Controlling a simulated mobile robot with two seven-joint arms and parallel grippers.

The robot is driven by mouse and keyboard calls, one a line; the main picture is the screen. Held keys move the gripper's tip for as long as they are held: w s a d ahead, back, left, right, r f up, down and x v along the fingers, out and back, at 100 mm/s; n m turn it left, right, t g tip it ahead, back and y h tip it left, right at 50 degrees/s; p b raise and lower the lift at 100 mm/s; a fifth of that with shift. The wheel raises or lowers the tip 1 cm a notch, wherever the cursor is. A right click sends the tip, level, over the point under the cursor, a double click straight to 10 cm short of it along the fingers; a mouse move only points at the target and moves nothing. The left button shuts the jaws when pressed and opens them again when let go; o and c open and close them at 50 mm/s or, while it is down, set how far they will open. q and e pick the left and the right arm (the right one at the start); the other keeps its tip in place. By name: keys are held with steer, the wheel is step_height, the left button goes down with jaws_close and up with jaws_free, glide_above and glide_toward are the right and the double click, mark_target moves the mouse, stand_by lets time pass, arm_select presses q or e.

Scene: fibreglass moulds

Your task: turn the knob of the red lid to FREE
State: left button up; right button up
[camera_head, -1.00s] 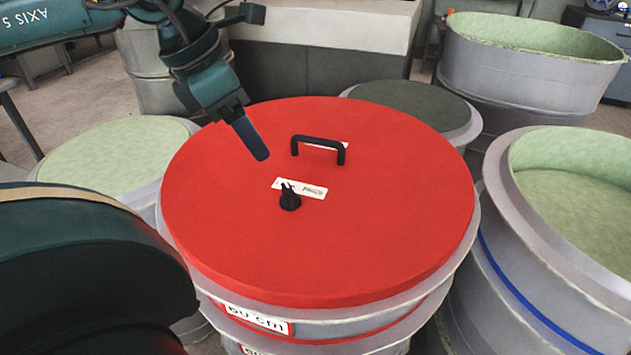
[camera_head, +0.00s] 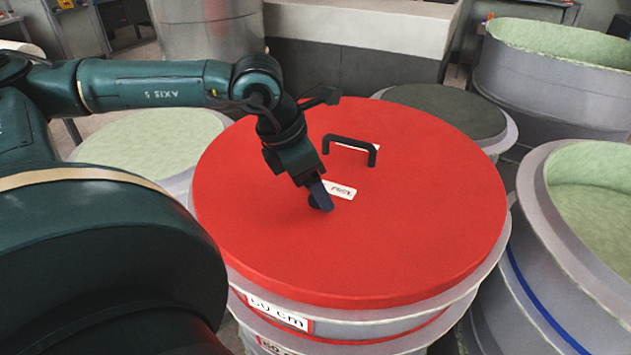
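The red lid (camera_head: 420,240) lies on a grey round mould labelled 60 cm. It carries a black handle (camera_head: 350,146) and a white label (camera_head: 340,190), whose left part is hidden behind my gripper. The black knob (camera_head: 313,202) sits just in front of the label and is mostly covered by my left gripper (camera_head: 322,198). The fingers of the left gripper are at the knob, pointing down and to the right. I cannot tell whether they are closed on it or only beside it. The knob's setting is hidden. My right gripper is not in view.
A dark-topped mould (camera_head: 445,112) stands behind the lid. Open green-lined moulds stand at the back right (camera_head: 545,75) and at the right (camera_head: 545,240). A pale green mould (camera_head: 150,140) is at the left. The lid's right half is clear.

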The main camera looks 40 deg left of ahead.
arm_select(q)
steer(key=shift+w+f, duration=0.1)
steer(key=shift+f, duration=0.3)
steer(key=c, duration=1)
